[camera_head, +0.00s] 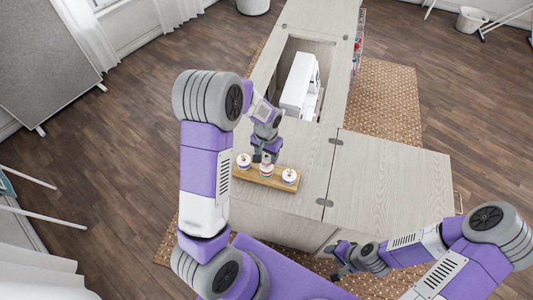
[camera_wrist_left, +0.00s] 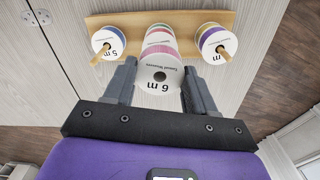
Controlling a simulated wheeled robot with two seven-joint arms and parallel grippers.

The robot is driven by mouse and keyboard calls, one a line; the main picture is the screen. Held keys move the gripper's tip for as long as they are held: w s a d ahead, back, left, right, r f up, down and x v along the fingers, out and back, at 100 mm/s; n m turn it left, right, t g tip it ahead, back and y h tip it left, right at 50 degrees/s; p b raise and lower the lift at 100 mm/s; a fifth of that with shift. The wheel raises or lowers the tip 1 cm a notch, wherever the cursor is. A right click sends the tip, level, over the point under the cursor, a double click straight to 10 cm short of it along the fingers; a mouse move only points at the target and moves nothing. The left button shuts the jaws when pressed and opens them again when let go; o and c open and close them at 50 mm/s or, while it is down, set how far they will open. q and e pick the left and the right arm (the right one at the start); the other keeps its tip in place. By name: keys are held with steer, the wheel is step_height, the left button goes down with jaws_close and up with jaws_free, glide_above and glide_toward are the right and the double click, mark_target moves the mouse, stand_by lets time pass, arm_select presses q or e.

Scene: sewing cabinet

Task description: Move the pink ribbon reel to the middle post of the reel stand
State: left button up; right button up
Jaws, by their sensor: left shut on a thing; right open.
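The reel stand (camera_head: 242,172) is a wooden board on the cabinet top; it also shows in the left wrist view (camera_wrist_left: 130,20). My left gripper (camera_head: 264,158) is shut on the pink ribbon reel, whose white "6 m" face (camera_wrist_left: 160,80) shows between the fingers in the left wrist view. The reel is in line with the middle of the stand, with pink and green bands behind its face. The middle post is hidden, and I cannot tell whether the reel is fully seated. My right gripper (camera_head: 340,268) is open and empty, off the cabinet's front edge.
One reel (camera_head: 244,160) sits on the stand's left post and another (camera_head: 289,177) on its right post. A white sewing machine (camera_head: 299,84) stands in the cabinet recess behind. The cabinet top (camera_head: 385,185) to the right is clear.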

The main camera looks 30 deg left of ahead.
arm_select(q)
steer(key=shift+f+b, duration=1.1)
steer(key=shift+f, duration=0.3)
steer(key=o, duration=1.1)
step_height(320, 180, up, 8)
steer(key=shift+f+p, duration=0.15)
steer(key=shift+p, duration=0.4)
